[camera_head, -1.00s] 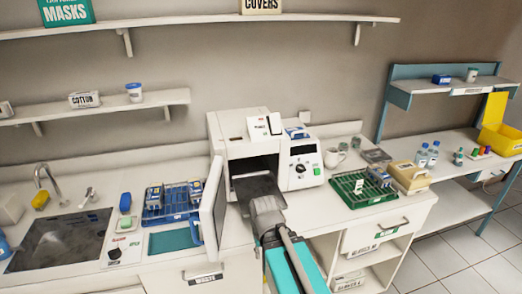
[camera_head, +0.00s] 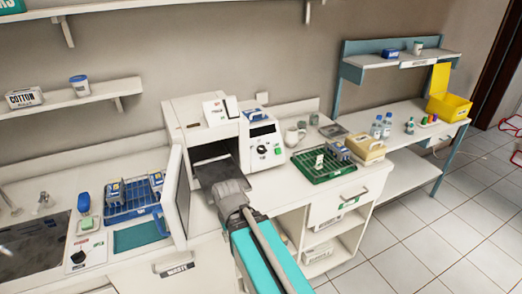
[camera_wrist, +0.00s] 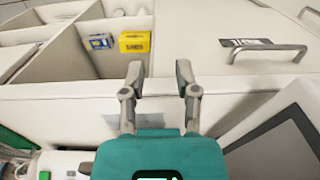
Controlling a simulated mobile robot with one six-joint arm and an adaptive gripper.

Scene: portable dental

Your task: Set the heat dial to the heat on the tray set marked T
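The white heat unit (camera_head: 200,120) stands on the counter with its door (camera_head: 179,200) swung open to the left. Its right-hand panel (camera_head: 260,132) carries a small dark display, a dial (camera_head: 263,149) and a green button (camera_head: 278,151). The dial's setting is too small to read. A green rack (camera_head: 316,174) holds grey-blue tray sets (camera_head: 340,151) and a white card (camera_head: 320,161). A blue rack (camera_head: 128,208) holds more tray sets (camera_head: 155,181). I cannot make out a T mark. My gripper (camera_wrist: 160,80) is open and empty in the wrist view, above a cabinet front.
A cream box (camera_head: 365,151), a mug (camera_head: 293,135) and bottles (camera_head: 382,127) stand to the right. The sink (camera_head: 35,240) is at the left. The wrist view shows a drawer handle (camera_wrist: 267,53) and a yellow box (camera_wrist: 135,42) in an open compartment.

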